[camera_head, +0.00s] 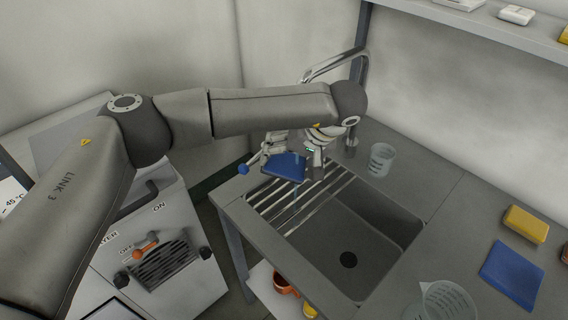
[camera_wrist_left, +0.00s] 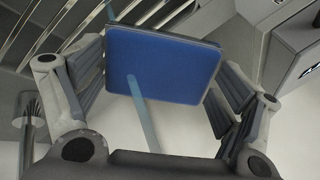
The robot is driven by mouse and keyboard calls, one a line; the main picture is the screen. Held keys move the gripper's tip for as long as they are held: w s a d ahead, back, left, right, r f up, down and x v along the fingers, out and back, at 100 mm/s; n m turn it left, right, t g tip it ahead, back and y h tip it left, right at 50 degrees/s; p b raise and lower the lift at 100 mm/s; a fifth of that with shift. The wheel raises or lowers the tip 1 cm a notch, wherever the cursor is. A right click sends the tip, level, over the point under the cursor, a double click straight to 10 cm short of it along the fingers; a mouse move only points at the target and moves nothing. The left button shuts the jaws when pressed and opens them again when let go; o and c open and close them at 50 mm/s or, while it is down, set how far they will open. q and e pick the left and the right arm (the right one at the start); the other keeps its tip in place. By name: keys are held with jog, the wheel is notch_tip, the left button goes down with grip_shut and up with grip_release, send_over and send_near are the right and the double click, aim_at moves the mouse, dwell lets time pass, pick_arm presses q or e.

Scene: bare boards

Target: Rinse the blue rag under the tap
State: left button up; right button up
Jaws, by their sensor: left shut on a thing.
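My left gripper (camera_head: 300,160) is shut on a flat blue piece, which looks like the blue rag (camera_head: 285,167). It holds the rag above the ribbed drainer on the left of the sink (camera_head: 348,258). In the left wrist view the rag (camera_wrist_left: 162,65) sits between the two fingers (camera_wrist_left: 158,90). A thin pale blue streak (camera_wrist_left: 142,112), perhaps water, crosses it; a short bit shows under the rag in the head view. The tap (camera_head: 335,65) arches behind my arm, which hides part of it. My right gripper is out of view.
A second flat blue cloth (camera_head: 511,274) and a yellow sponge (camera_head: 526,224) lie on the right counter. A clear beaker (camera_head: 381,160) stands behind the sink, a clear jug (camera_head: 447,302) in front. A shelf (camera_head: 500,30) runs above. The sink basin is empty.

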pick_arm(q)
jog(key=shift+a, duration=0.15)
jog(key=shift+s+a, duration=0.25)
jog(key=shift+s, duration=0.45)
jog(key=shift+s+a, duration=0.25)
jog(key=shift+s, duration=0.4)
jog(key=shift+s+a+p, duration=0.1)
jog(key=shift+s+a, duration=0.2)
jog(key=shift+s, duration=0.5)
jog(key=shift+s+a+p, duration=0.15)
jog(key=shift+s+a, duration=0.1)
jog(key=shift+s, duration=0.55)
jog(key=shift+s+a+p, duration=0.1)
jog(key=shift+s+a, duration=0.2)
jog(key=shift+s, duration=0.5)
jog(key=shift+r, duration=0.1)
jog(key=s+a+r+p, duration=0.1)
jog(key=s+r, duration=0.3)
jog(key=shift+s+a, duration=0.35)
